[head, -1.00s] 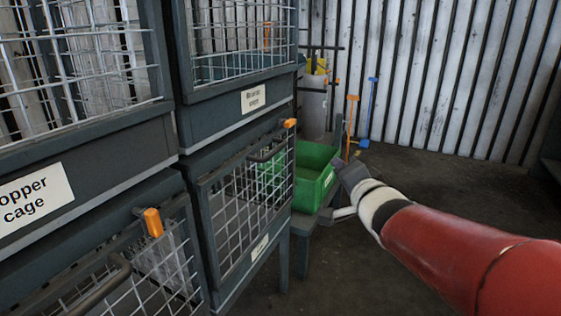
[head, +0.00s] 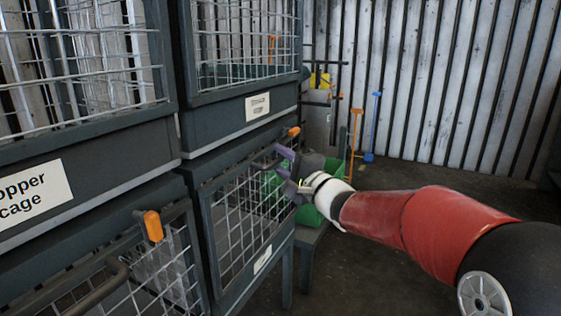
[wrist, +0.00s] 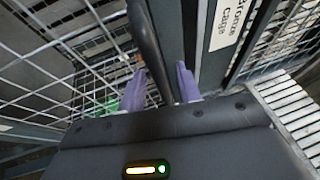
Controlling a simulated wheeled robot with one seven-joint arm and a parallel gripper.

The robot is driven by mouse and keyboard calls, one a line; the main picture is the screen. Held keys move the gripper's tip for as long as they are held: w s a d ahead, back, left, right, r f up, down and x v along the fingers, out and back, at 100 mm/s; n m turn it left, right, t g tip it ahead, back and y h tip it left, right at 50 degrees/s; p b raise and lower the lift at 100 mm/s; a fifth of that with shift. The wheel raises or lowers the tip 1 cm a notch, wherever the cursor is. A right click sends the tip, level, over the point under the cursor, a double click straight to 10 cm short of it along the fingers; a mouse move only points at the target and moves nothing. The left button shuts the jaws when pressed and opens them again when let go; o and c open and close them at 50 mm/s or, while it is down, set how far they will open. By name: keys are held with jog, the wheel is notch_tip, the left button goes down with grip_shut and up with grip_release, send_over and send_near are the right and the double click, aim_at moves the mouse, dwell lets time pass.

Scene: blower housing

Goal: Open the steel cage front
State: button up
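The lower right cage front (head: 240,215) is a dark-framed wire mesh panel, closed, with a dark bar handle (head: 262,160) near its top and an orange latch tab (head: 293,131) at its top right corner. Its label (head: 262,259) is too small to read, so I cannot tell whether it says steel. My gripper (head: 281,168) is at this handle. In the wrist view its two purple fingers (wrist: 160,84) are apart, with the dark handle bar (wrist: 146,40) running between them. A gap shows beside the right finger, so the gripper is open around the bar.
To the left is a cage labelled "opper cage" (head: 35,197), and below it another front with an orange tab (head: 153,225). An upper mesh cage (head: 245,45) stands above. A green bin (head: 312,213) on a stand is behind my gripper. The floor at right is clear.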

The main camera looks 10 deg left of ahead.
jog(key=shift+w+a, duration=0.2)
grip_shut()
dwell(0.3)
